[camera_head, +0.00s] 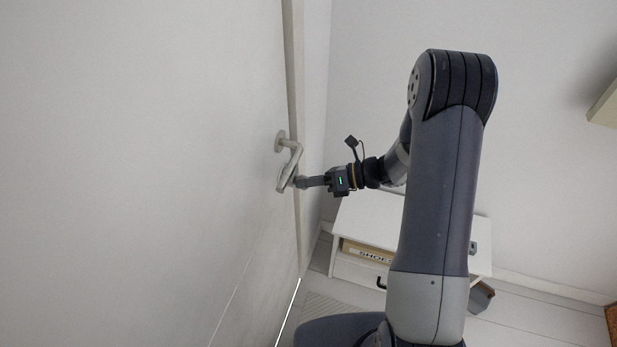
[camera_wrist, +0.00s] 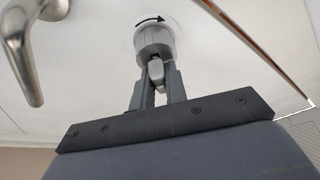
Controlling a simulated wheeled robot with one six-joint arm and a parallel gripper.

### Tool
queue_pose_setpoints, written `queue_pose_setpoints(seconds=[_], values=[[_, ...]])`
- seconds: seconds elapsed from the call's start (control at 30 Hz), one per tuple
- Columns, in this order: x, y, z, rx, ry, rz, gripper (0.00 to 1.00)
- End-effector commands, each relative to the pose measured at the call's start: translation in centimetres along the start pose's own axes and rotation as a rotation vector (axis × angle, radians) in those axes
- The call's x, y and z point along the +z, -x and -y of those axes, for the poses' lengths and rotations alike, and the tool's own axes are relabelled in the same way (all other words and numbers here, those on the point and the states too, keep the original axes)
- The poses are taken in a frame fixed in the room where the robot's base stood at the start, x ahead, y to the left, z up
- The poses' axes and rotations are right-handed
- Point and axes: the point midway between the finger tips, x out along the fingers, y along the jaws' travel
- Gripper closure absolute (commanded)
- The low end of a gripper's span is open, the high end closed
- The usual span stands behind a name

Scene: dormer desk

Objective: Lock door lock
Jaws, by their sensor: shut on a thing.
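The door lock is a round metal knob with a small turn piece (camera_wrist: 156,72) in the wrist view. It sits on a pale disc marked with a black arrow pointing right. My gripper (camera_wrist: 157,84) is shut on the turn piece, one finger on each side. The lock (camera_head: 286,178) is partly hidden there by the handle and the fingers. The white door (camera_head: 150,150) fills the left of the head view.
The metal lever handle (camera_wrist: 24,48) is close to the left of the lock in the wrist view; it also shows in the head view (camera_head: 281,142). The door edge runs along the right. A white cabinet (camera_head: 375,222) with a shoe box stands behind my arm.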

Motion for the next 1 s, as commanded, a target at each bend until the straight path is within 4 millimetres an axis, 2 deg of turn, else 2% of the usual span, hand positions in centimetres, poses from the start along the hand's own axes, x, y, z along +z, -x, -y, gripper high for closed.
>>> queue_pose_setpoints(seconds=[0.6,1.0], values=[[0.09,0.05,-0.04,0.119,-0.287,0.001,1.0],[0.06,0.03,-0.02,0.13,-0.314,0.001,1.0]])
